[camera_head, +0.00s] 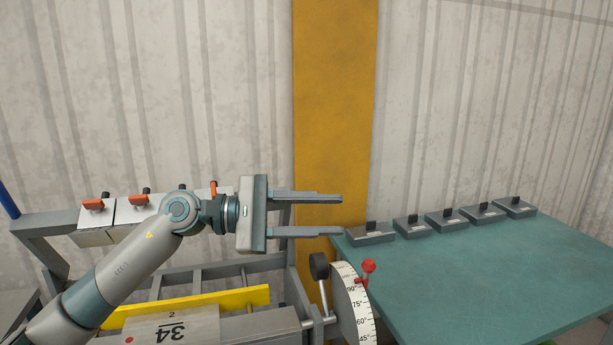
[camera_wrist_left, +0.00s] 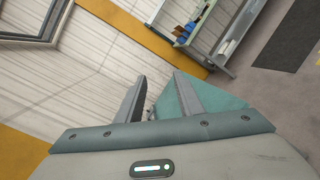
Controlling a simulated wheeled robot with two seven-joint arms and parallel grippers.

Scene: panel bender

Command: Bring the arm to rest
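My left arm (camera_head: 125,272) comes in from the lower left in the head view. Its gripper (camera_head: 342,216) points right, above the bending machine and in front of the yellow post. The two fingers are parallel and apart, with nothing between them. In the left wrist view the gripper (camera_wrist_left: 155,92) also shows its two fingers apart and empty. My right gripper is in neither view.
The panel bender's angle dial (camera_head: 352,308) with a red knob (camera_head: 368,266) lies just below the fingers. A green table (camera_head: 480,275) at right carries several grey blocks along its back edge. Orange-handled clamps (camera_head: 95,204) sit behind the arm. A yellow bar (camera_head: 190,305) lies below it.

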